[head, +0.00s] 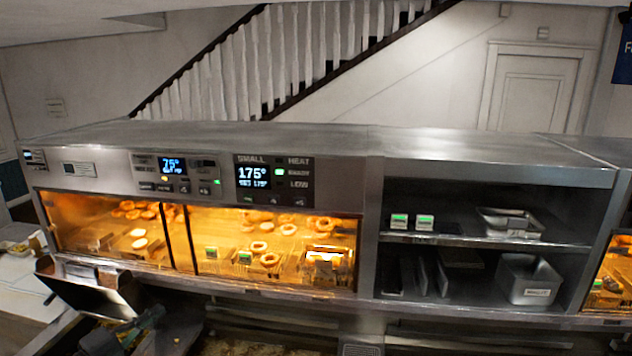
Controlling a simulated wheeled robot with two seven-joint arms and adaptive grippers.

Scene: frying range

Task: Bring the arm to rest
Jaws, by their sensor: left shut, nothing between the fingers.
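My left gripper (148,320) shows dark at the bottom left of the head view, partly cut off by the lower edge. It is shut with nothing visible held in it. It is just below and in front of a tilted metal flap or tray (92,290) on the front of the heated cabinet; whether they touch I cannot tell. My right gripper is not in view.
The lit heated cabinet (372,215) holds several ring-shaped foods behind glass. Right of it are open shelves with a metal pan (510,222) and a metal bin (528,280). A white counter (22,285) stands at left. A staircase and door are behind.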

